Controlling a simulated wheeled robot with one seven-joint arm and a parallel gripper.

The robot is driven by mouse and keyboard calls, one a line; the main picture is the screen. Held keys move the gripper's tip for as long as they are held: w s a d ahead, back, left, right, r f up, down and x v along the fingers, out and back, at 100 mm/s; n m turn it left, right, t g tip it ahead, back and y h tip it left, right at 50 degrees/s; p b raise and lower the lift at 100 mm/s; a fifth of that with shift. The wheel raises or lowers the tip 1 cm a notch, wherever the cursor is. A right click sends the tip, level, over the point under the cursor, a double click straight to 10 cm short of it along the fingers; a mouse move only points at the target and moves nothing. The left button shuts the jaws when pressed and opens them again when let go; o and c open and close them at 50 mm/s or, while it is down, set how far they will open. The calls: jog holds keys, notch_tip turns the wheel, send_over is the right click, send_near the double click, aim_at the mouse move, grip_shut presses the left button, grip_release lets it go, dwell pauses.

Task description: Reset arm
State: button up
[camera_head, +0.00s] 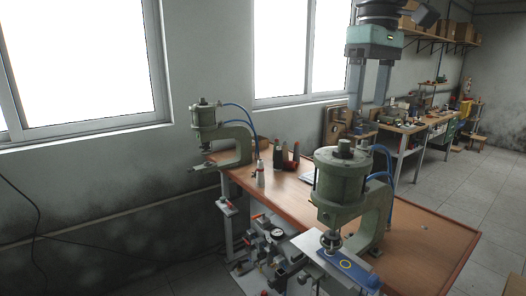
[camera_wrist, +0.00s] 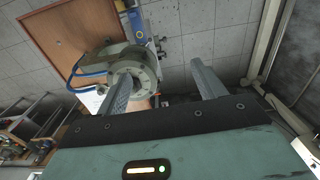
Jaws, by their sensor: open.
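My gripper (camera_head: 368,84) hangs at the top right of the head view, fingers pointing down, above and behind the near press. Its two fingers are wide apart with nothing between them. In the wrist view my gripper (camera_wrist: 160,88) also shows as two separated grey fingers. The near green pneumatic press (camera_head: 342,185) stands on the wooden table (camera_head: 430,240), and it also shows in the wrist view (camera_wrist: 135,65) beyond the left finger. A second green press (camera_head: 222,138) stands at the table's far left end.
A blue piece with a yellow ring (camera_head: 345,264) lies on a plate under the near press. A small white bottle (camera_head: 260,172) and dark upright items (camera_head: 285,157) stand mid-table. Blue hoses (camera_head: 388,160) loop behind the near press.

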jog(key=s+a+f+b, duration=0.2)
jog(key=s+a+f, duration=0.3)
jog(key=f, duration=0.5)
jog(key=s+a+f+b, duration=0.3)
jog(key=s+f, duration=0.5)
jog(key=f, duration=0.2)
jog(key=s+d+f+b, duration=0.1)
jog(key=s+f, duration=0.6)
jog(key=s+d+f+b, duration=0.1)
jog(key=s+d+f, duration=0.1)
jog(key=s+f, duration=0.5)
jog(key=shift+d+f+b, duration=0.25)
jog(key=shift+f+b, duration=0.05)
jog(key=shift+f, duration=0.25)
jog(key=shift+w, duration=0.1)
